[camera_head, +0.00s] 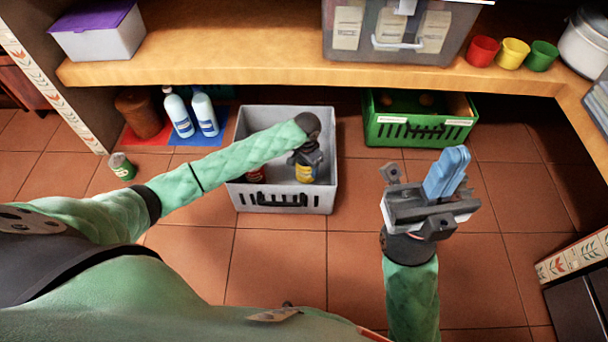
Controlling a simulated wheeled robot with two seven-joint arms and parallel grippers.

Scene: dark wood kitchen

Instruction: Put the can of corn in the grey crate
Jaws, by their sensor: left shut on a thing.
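The grey crate (285,200) stands on the tiled floor, left of the middle. My left arm reaches over its rim, and my left gripper (305,164) points down inside it. The left gripper is shut on a can with a yellow and blue label (304,174), which looks like the can of corn. The gripper hides the can's top, and I cannot tell whether the can touches the crate floor. A red can (256,174) is in the crate's left part, partly hidden by my arm.
A green can (121,166) stands on the floor at left. Two white bottles (191,112) and a brown jar (140,115) stand on red and blue mats. A green crate (420,125) is back right, under the wooden shelf (240,50). The floor in front is clear.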

